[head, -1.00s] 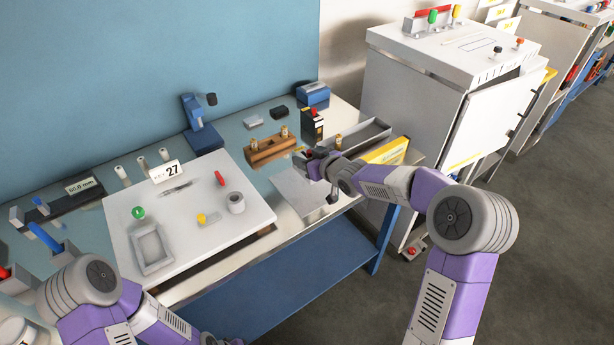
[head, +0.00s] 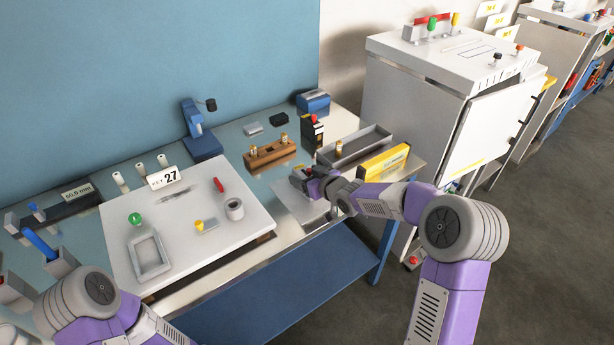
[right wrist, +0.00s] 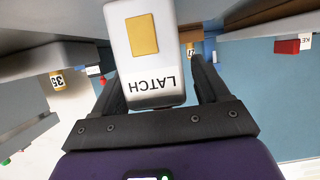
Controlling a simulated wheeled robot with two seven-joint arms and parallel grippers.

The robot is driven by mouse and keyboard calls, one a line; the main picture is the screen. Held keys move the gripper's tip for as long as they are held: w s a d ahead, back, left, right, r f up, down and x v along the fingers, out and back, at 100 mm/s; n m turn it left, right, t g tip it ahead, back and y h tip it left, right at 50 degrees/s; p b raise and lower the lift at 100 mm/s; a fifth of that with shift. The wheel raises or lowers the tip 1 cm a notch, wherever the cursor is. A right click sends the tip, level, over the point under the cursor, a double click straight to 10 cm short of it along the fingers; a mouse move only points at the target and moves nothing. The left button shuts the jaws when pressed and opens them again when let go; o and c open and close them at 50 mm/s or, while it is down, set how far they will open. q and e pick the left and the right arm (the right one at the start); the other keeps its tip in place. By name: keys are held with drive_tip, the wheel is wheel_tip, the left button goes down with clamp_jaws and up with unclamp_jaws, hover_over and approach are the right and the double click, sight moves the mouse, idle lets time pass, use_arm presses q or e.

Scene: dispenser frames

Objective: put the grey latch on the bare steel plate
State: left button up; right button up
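The grey latch (right wrist: 152,66) is a pale block with a yellow square and the word LATCH, upside down in the right wrist view. It sits between the two dark fingers of my right gripper (right wrist: 155,82), which looks shut on it. In the head view my right gripper (head: 300,180) is above the back part of the bare steel plate (head: 294,204). The hand and forearm cover part of the plate, and I cannot tell whether the latch touches it. My left arm enters at the lower left; its gripper is out of view.
Behind the plate is a wooden block (head: 268,156) with brass pieces. A red-topped black holder (head: 317,130) and a long grey tray (head: 370,142) stand close by. A yellow box (head: 384,162) is to the right. A white board (head: 120,240) lies left.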

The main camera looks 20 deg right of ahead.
drive_tip(key=shift+r, duration=0.3)
drive_tip(key=p+v, duration=0.3)
drive_tip(key=v, duration=0.9)
drive_tip(key=shift+f, duration=0.15)
